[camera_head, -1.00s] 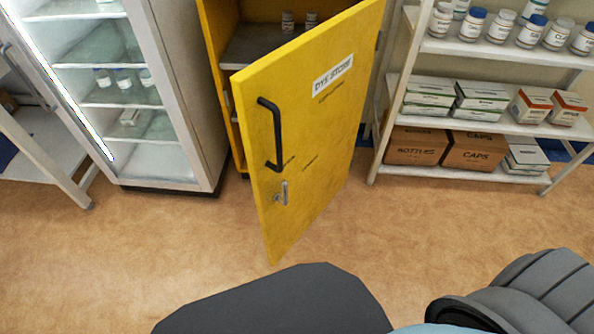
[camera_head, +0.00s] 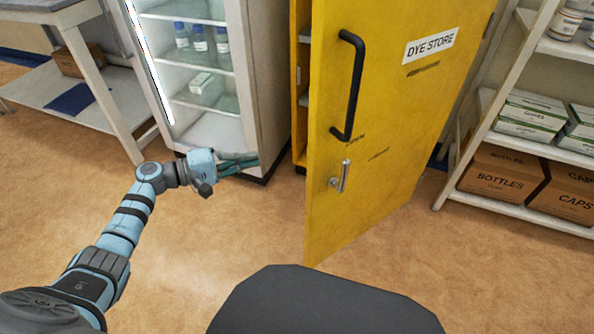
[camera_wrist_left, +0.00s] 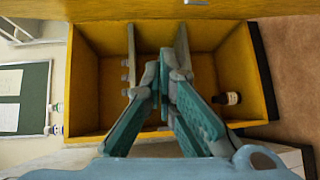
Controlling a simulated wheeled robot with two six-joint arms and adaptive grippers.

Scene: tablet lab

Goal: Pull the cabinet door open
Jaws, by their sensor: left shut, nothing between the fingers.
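The yellow cabinet door (camera_head: 400,120), labelled "DYE STORE", stands ajar in the head view. It has a long black handle (camera_head: 348,90) and a small metal latch (camera_head: 342,176). A strip of the cabinet body (camera_head: 299,60) shows to its left. My left gripper (camera_head: 245,165) is shut and empty, left of the door's free edge and apart from the handle. In the left wrist view, the shut fingers (camera_wrist_left: 159,72) point toward the open cabinet interior (camera_wrist_left: 100,90), with shelves and a dark bottle (camera_wrist_left: 231,98) inside. My right gripper is out of view.
A glass-fronted fridge (camera_head: 262,120) with bottles stands just left of the cabinet, close to my left gripper. A shelf rack (camera_head: 450,190) with boxes stands on the right. A white bench (camera_head: 100,110) is at the left. The floor before the door is clear.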

